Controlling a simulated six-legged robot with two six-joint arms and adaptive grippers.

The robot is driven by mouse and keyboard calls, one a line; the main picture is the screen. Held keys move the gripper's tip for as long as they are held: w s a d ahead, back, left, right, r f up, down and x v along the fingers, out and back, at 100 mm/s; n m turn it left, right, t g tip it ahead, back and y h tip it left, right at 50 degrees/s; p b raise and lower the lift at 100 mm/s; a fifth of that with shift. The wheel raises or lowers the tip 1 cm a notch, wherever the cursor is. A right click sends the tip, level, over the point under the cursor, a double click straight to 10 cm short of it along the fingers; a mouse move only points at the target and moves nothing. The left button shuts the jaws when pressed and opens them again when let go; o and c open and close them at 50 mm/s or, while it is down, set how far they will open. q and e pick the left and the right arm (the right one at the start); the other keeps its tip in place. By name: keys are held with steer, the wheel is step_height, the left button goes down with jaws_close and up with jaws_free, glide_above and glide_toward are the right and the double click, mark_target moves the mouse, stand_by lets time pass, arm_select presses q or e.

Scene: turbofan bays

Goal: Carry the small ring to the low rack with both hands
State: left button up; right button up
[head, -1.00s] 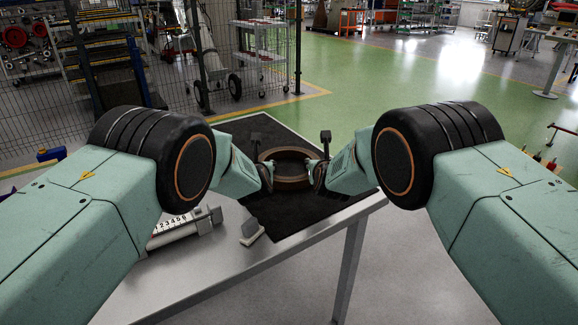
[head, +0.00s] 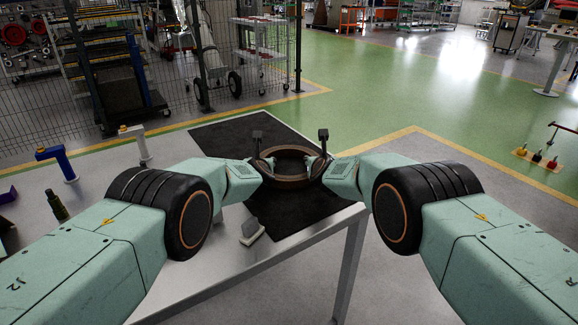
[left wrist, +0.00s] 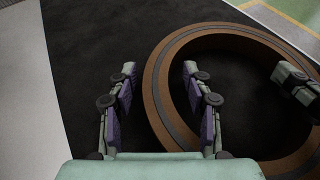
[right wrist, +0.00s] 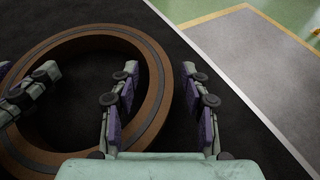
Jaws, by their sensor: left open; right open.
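The small ring (head: 287,182), brown with a dark groove, lies flat on a black mat (head: 290,222) on the table. My left gripper (head: 264,166) is open at the ring's left side. In the left wrist view, the ring's wall (left wrist: 158,95) shows between its fingers (left wrist: 159,70), one outside and one over the opening. My right gripper (head: 318,166) is open at the right side. In the right wrist view, the wall (right wrist: 158,95) likewise shows between its fingers (right wrist: 160,70). I cannot tell whether the fingers touch it. I cannot make out which rack is the low rack.
A small grey block (head: 250,231) sits on the bare table in front of the mat. A wire fence and wheeled racks (head: 118,80) are behind. Green floor (head: 390,95) is open at right.

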arm_select(q)
steer(key=shift+s+r, duration=0.15)
arm_select(e)
steer(key=shift+s+r, duration=0.15)
arm_select(q)
steer(key=shift+w+f, duration=0.3)
steer(key=shift+f, duration=0.05)
steer(key=c, duration=0.4)
arm_select(e)
steer(key=shift+w+f, duration=0.3)
steer(key=c, duration=0.4)
arm_select(q)
steer(key=shift+s+r, duration=0.2)
steer(key=shift+r, duration=0.05)
steer(key=c, duration=0.5)
arm_select(e)
steer(key=shift+s+r, duration=0.2)
steer(key=c, duration=0.5)
arm_select(q)
steer(key=shift+c, duration=0.7)
arm_select(e)
jaws_close()
arm_select(q)
steer(key=shift+w+f, duration=0.1)
steer(key=shift+w, duration=0.05)
jaws_close()
arm_select(e)
steer(key=shift+w+f, duration=0.1)
steer(key=shift+w, duration=0.05)
